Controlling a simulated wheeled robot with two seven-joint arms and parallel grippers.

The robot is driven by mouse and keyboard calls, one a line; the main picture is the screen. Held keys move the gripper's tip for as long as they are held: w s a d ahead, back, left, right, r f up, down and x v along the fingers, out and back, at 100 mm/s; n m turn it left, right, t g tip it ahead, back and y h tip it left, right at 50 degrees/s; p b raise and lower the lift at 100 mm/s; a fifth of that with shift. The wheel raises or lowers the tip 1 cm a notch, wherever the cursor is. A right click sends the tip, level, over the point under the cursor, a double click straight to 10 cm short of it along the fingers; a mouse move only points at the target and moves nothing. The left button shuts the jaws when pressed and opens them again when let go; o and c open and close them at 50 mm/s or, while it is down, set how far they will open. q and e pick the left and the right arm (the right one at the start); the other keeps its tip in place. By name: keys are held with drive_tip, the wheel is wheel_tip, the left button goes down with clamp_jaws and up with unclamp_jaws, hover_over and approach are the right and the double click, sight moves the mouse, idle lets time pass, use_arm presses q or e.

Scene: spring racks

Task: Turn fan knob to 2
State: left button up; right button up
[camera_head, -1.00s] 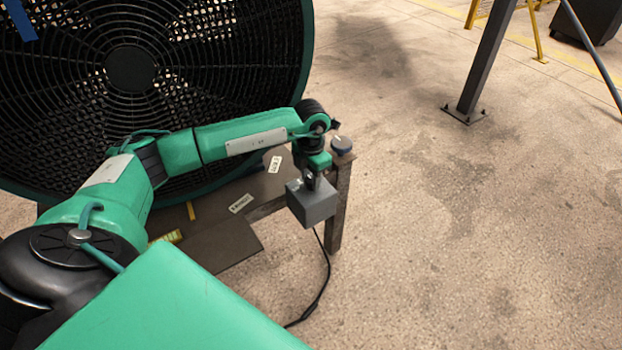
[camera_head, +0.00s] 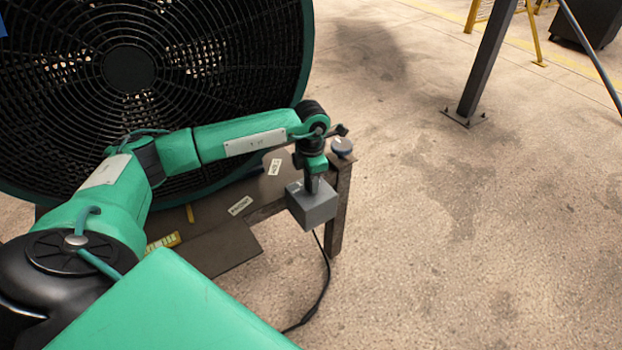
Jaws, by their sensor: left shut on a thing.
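The big black fan (camera_head: 240,60) with a green rim stands at the left behind my arm. A small grey control box (camera_head: 318,212) sits at the front edge of the brown table, and a black cable hangs below it. My left gripper (camera_head: 312,186) points down at the top of this box and is shut on the fan knob. The knob is hidden by the fingers, so its setting cannot be read. My right gripper is not in view.
A dark post (camera_head: 487,65) stands at the upper right. The concrete floor to the right is clear.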

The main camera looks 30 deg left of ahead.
use_arm(q)
drive_tip(key=o, duration=0.9)
drive_tip(key=shift+w+r, duration=0.1)
drive_tip(key=shift+r, duration=0.05)
drive_tip(key=shift+o, duration=0.5)
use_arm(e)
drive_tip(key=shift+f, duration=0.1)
use_arm(q)
wheel_tip(320, 180, up, 14)
drive_tip(key=shift+p, duration=0.45)
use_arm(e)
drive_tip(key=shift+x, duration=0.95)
use_arm(q)
drive_tip(key=shift+f, duration=0.2)
